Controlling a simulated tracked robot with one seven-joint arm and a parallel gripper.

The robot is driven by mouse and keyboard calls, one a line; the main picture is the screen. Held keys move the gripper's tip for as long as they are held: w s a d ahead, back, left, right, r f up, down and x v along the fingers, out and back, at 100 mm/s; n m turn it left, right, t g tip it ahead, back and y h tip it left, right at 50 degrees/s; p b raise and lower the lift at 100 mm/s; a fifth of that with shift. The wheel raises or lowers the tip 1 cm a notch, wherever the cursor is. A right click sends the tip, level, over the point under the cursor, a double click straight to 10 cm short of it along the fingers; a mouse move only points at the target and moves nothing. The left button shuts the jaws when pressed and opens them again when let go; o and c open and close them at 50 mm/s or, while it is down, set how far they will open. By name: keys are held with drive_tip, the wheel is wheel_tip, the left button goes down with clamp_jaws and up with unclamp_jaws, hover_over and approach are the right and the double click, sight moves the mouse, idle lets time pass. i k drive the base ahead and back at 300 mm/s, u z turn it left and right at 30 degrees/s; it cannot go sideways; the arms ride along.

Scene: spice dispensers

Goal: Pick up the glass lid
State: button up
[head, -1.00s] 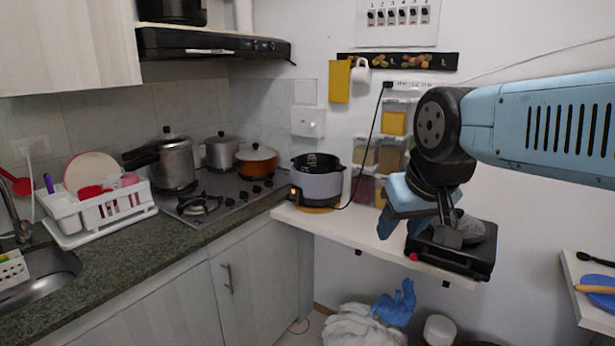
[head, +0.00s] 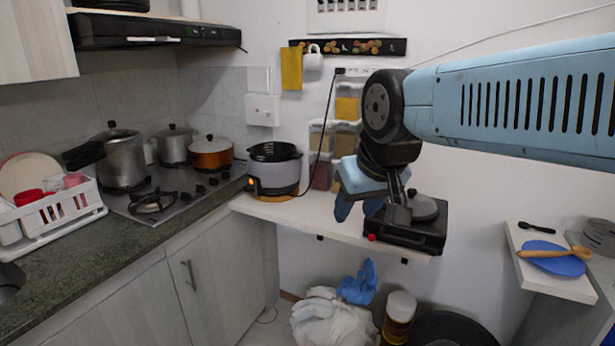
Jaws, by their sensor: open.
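A grey round piece with a small knob on top, possibly the glass lid, (head: 424,208) lies on a black box-shaped appliance (head: 420,238) at the right part of the white shelf. The cooker (head: 273,176) on the left of the shelf has a dark top; I cannot tell whether a glass lid covers it. My gripper (head: 374,208) hangs from my blue arm over the shelf, just left of the round piece. It is open, with nothing visible held. I cannot tell whether it touches the appliance. My wrist hides part of the spice containers behind.
The white shelf (head: 310,212) is bare between the cooker and my gripper. A cord (head: 327,125) runs down the wall to the cooker. Clear spice containers (head: 320,137) stand behind. Pots sit on the stove (head: 180,192) at left. A small shelf with a blue plate (head: 550,258) is at right.

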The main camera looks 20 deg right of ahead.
sight(425, 209)
drive_tip(key=u, duration=0.05)
drive_tip(key=k, duration=1)
drive_tip(key=z, duration=0.65)
drive_tip(key=i, duration=1.35)
drive_tip(key=z, duration=0.1)
